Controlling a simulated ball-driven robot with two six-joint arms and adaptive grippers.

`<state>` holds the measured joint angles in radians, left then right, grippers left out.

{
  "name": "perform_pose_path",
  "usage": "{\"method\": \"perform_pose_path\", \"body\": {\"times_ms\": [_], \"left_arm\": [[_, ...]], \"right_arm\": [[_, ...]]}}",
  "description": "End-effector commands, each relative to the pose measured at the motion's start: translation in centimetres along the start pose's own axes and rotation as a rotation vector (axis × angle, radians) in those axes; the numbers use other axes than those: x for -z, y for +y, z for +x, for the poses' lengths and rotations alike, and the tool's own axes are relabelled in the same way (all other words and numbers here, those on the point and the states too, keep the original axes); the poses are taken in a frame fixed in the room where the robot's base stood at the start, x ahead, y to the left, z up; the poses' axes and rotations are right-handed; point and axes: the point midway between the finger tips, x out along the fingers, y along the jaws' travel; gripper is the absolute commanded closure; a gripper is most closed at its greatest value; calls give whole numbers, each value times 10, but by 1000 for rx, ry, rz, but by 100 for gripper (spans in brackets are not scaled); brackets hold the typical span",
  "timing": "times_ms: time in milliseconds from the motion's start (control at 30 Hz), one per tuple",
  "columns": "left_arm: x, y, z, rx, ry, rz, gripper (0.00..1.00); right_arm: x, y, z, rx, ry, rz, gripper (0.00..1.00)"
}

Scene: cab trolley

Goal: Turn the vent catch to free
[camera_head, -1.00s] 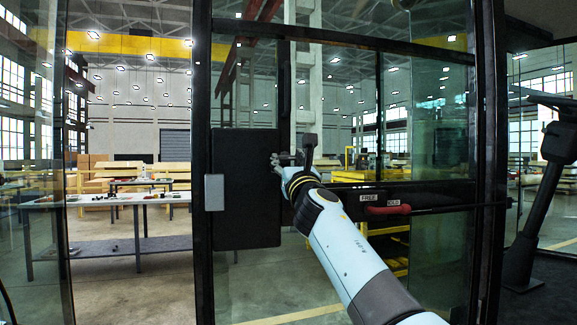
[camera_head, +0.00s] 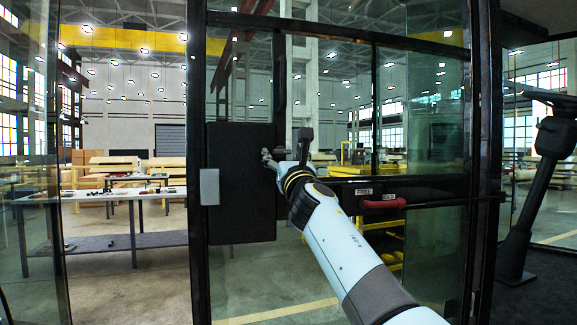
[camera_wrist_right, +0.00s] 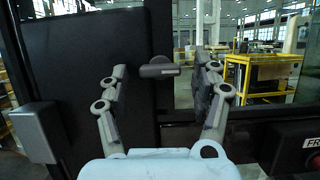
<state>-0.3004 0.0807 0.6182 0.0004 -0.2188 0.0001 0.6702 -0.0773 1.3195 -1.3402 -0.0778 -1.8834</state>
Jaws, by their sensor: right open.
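A red lever (camera_head: 383,204) sits on the black door rail, below small FREE (camera_head: 364,191) and HOLD (camera_head: 389,196) labels, and its grip points right, under HOLD. In the right wrist view a red part (camera_wrist_right: 315,163) shows at the right edge beneath a cut-off label. My right gripper (camera_head: 286,148) is left of the red lever and apart from it, at the dark door panel. In the wrist view the gripper (camera_wrist_right: 165,72) is open, its fingers on either side of a short grey handle (camera_wrist_right: 157,71). I cannot tell whether they touch it. My left gripper is not in view.
The black panel (camera_head: 238,190) and door frame stand close around my right arm. A grey latch block (camera_head: 209,187) is on the panel's left edge. Glass panes lie right. Beyond the glass are work tables (camera_head: 150,193) and a yellow frame (camera_wrist_right: 262,77).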

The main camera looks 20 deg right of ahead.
Motion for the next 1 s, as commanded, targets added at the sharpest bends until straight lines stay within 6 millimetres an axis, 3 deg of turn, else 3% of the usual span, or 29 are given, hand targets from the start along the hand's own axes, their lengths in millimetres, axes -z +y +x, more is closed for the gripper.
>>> {"method": "perform_pose_path", "body": {"times_ms": [267, 700, 1000], "left_arm": [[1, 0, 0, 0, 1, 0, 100], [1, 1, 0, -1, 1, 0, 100], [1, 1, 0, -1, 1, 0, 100]], "right_arm": [[1, 0, -25, 0, 1, 4, 35], [2, 0, -105, 0, 3, 3, 35], [1, 0, -118, 0, 1, 2, 35]]}}
